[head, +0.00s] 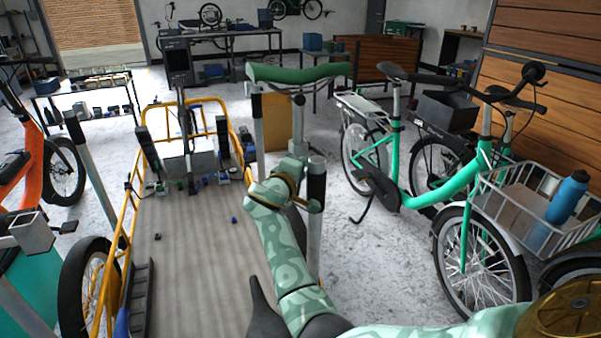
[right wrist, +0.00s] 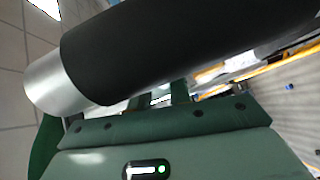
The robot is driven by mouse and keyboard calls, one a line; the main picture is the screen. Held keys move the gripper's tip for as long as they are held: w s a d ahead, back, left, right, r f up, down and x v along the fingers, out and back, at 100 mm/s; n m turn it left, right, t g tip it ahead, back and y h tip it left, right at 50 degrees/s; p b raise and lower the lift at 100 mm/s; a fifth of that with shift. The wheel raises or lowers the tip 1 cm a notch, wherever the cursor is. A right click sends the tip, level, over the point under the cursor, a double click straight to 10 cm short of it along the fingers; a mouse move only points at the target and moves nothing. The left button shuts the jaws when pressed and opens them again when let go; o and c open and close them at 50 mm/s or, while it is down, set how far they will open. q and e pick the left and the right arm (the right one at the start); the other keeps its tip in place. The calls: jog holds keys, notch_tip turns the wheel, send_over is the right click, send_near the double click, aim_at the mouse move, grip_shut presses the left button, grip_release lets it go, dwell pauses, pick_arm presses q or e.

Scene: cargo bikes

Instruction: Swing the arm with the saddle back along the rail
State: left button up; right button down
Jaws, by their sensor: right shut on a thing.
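I cannot make out the rail. My left gripper is not in view.
A cargo bike with a yellow frame (head: 118,262) and a flat bed (head: 195,262) lies left of my arm. A green bike (head: 452,190) with a white basket (head: 535,207) stands right. An orange bike (head: 32,155) stands left. Pale floor (head: 375,255) is free between my arm and the green bike.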

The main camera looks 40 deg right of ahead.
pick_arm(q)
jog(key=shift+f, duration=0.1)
pick_arm(e)
jog(key=shift+f, duration=0.15)
jog(key=c, duration=1.3)
grip_release()
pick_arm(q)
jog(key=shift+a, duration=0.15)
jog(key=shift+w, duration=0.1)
